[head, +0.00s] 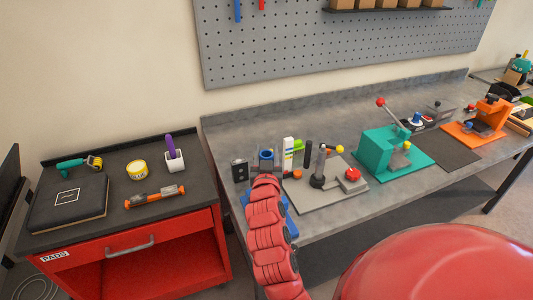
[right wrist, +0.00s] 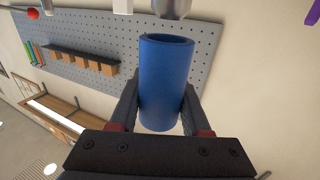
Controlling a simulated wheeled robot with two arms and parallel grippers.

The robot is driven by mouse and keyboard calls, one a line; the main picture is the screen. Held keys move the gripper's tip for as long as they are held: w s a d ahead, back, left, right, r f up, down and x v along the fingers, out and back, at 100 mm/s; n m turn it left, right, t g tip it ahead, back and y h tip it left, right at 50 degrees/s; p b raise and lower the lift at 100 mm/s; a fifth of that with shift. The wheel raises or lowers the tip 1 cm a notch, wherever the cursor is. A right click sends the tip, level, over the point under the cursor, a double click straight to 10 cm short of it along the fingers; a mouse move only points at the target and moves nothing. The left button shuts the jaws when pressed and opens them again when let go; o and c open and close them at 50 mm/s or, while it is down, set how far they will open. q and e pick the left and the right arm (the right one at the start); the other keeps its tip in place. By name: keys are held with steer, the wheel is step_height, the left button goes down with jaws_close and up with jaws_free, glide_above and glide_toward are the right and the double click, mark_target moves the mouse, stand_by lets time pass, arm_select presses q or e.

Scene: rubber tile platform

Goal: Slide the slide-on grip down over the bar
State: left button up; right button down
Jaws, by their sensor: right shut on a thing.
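The slide-on grip is a blue hollow tube (right wrist: 163,85), open at its far end. My right gripper (right wrist: 160,112) is shut on it, with one dark finger on each side. In the head view the blue grip (head: 266,155) shows small above my red right arm, at the left part of the bench. An upright grey bar (head: 320,162) with a dark base stands on a grey plate (head: 330,192) to the right of the grip, apart from it. A metal rounded end (right wrist: 172,8) shows beyond the tube's mouth in the right wrist view; I cannot tell what it belongs to. My left gripper is out of view.
A red button (head: 352,174), a black upright post (head: 308,152) and a white-green bottle-like item (head: 288,155) stand near the bar. A teal lever press (head: 385,152) and an orange fixture (head: 480,130) are farther right. A red cart (head: 130,262) stands left.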

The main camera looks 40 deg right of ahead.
steer(key=shift+f, duration=0.2)
steer(key=shift+f+b, duration=0.35)
steer(key=shift+b, duration=0.2)
steer(key=shift+f+b, duration=4.2)
steer(key=shift+f, duration=0.05)
steer(key=shift+c, duration=1.4)
jaws_free()
